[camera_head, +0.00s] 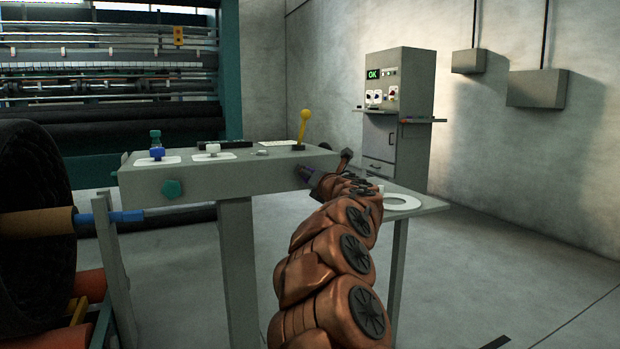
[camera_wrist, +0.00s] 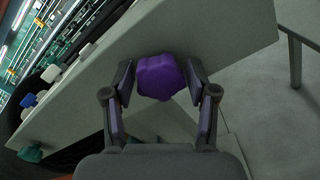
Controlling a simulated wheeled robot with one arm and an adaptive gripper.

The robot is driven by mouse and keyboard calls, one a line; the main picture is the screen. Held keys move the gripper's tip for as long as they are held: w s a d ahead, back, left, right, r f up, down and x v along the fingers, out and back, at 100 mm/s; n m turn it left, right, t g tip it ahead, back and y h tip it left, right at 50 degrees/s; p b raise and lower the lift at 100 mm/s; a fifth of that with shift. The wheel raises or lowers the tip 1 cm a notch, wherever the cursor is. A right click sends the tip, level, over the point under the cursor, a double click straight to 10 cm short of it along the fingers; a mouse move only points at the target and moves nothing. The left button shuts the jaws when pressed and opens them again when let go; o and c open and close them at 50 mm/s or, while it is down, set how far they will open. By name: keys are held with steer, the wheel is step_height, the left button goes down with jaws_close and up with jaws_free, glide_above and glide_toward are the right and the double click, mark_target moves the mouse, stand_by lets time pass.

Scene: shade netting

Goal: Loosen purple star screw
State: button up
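The purple star screw (camera_wrist: 160,77) sits on the grey side face of the bench (camera_wrist: 232,30) in the wrist view. My gripper (camera_wrist: 160,80) is open around it, one finger to its left and one to its right. A narrow gap seems to show between each finger and the screw. In the head view my gripper (camera_head: 307,173) is at the right end of the bench's front face (camera_head: 235,177), and the screw is hidden there.
A green star knob (camera_head: 172,188) is on the same face at the left. A blue knob (camera_head: 157,153) and a yellow-topped lever (camera_head: 304,128) stand on the bench top. A small side table (camera_head: 430,203) is right of my arm. Open floor lies at the right.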

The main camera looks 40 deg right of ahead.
steer(key=shift+o, duration=0.4)
steer(key=shift+s, duration=0.1)
steer(key=v, duration=0.3)
steer(key=shift+b, duration=0.4)
